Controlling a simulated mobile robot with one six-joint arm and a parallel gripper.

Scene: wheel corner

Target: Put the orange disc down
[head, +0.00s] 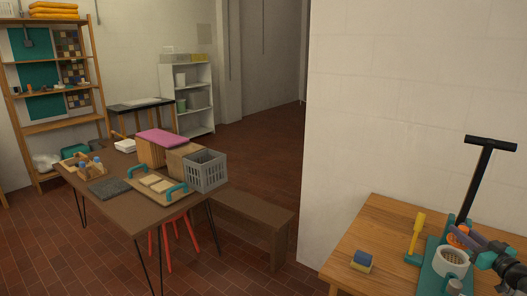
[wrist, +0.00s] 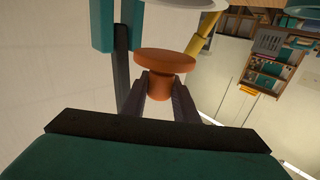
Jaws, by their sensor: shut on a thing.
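The orange disc (wrist: 165,62) is held between the two fingers of my gripper (wrist: 160,95) in the wrist view. It has a wide flat top and a narrower stem, and the fingers are shut on the stem. In the head view the orange disc (head: 458,236) is partly hidden by my gripper (head: 468,236), above the wooden table (head: 385,222) at the right. It is close to the teal stand with the black T-shaped handle (head: 480,185). I cannot tell whether the disc touches anything below.
A blue and yellow block (head: 361,261) lies near the table's front left. The table between them is bare.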

